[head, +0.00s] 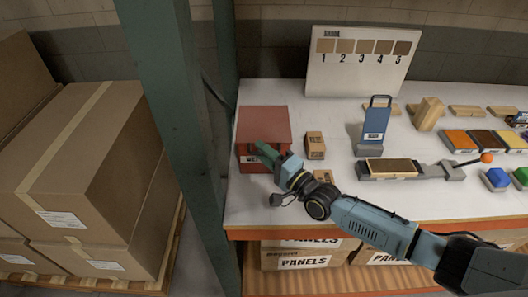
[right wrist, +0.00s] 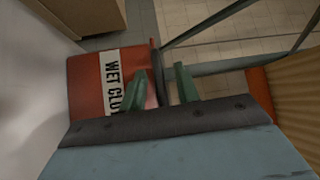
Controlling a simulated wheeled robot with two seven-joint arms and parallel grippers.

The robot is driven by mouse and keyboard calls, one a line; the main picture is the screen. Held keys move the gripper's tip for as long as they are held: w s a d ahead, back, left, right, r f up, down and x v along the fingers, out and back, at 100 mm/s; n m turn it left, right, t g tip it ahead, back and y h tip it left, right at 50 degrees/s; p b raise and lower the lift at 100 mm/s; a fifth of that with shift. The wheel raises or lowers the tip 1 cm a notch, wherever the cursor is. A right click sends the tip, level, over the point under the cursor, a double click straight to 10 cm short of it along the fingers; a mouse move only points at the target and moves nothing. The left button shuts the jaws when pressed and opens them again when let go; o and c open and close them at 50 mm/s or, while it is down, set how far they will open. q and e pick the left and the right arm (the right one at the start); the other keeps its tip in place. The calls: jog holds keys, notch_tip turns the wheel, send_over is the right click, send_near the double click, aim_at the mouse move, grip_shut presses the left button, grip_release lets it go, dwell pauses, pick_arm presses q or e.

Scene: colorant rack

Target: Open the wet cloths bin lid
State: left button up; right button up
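The wet cloths bin is a red box (head: 263,119) at the left end of the white table in the head view, and its lid looks shut. The right wrist view shows its red face with a white label (right wrist: 111,78) reading "WET CLO", partly covered by a finger. My right gripper (head: 266,153) is at the front of the bin. In the right wrist view its two green fingers (right wrist: 163,88) are apart, with a thin dark red edge of the bin showing between them. I cannot tell whether they touch it. My left gripper is not in view.
A green post (head: 173,110) stands just left of the bin, with stacked cardboard boxes (head: 90,165) beyond. Right of the bin are a small cardboard box (head: 315,145), a blue holder (head: 376,122) and a wooden block on a grey stand. A numbered panel (head: 360,78) stands behind.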

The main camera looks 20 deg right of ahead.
jog(key=shift+w, duration=0.1)
grip_shut()
jog(key=shift+a+r, duration=0.1)
dwell(0.3)
